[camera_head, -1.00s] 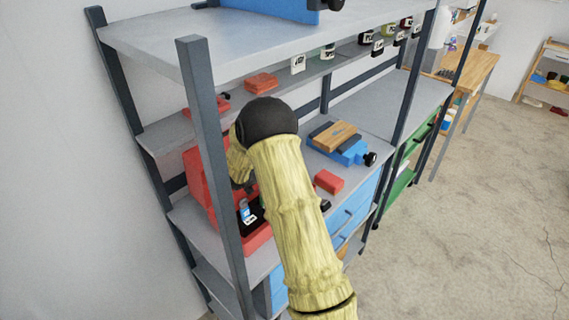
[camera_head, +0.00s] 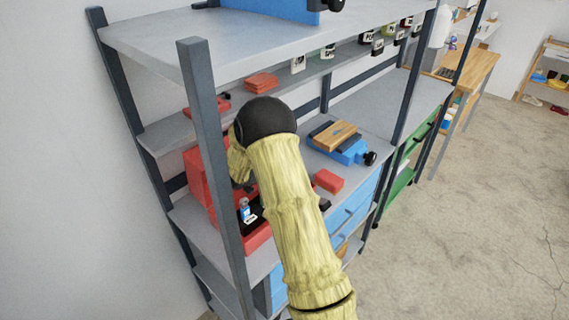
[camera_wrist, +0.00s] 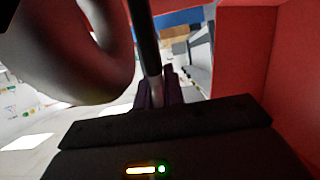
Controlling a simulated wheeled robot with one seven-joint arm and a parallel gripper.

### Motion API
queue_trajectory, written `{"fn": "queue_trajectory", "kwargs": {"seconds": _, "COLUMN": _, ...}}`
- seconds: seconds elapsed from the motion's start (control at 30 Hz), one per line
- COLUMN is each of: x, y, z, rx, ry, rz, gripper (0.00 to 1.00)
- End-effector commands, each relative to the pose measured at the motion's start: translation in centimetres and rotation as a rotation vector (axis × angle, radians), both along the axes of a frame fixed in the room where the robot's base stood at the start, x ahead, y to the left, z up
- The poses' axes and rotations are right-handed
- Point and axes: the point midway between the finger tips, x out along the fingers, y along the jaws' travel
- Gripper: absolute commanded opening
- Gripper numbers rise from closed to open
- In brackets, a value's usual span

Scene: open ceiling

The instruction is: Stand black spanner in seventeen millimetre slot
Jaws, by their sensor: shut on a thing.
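In the wrist view a dark, bar-like shaft (camera_wrist: 146,38) runs down from the top edge into my gripper (camera_wrist: 157,92), which is shut on it; this appears to be the black spanner. Its far end is out of view. In the head view my arm hides the spanner and most of the gripper, which is down by the red cabinet-like holder (camera_head: 197,182) on the shelf. A red wall of it also stands close on the right in the wrist view (camera_wrist: 242,55). No slot or size marking can be read.
A large dark curved object (camera_wrist: 75,55) fills the wrist view's upper left, very close. In the head view a dark shelf post (camera_head: 212,170) stands in front of the red holder. A red block (camera_head: 328,181) and a blue vise (camera_head: 352,152) with a wooden piece lie to the right.

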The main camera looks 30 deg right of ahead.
Motion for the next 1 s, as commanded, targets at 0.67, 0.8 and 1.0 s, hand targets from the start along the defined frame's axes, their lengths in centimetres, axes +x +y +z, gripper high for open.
{"fn": "queue_trajectory", "kwargs": {"seconds": 0.67, "x": 0.00, "y": -0.04, "z": 0.03, "rx": -0.001, "ry": 0.000, "rz": 0.000, "gripper": 0.00}}
{"fn": "queue_trajectory", "kwargs": {"seconds": 0.8, "x": -0.01, "y": -0.03, "z": -0.03, "rx": -0.001, "ry": 0.000, "rz": 0.000, "gripper": 0.00}}
{"fn": "queue_trajectory", "kwargs": {"seconds": 1.0, "x": -0.01, "y": -0.04, "z": -0.45, "rx": -0.001, "ry": 0.000, "rz": 0.000, "gripper": 0.00}}
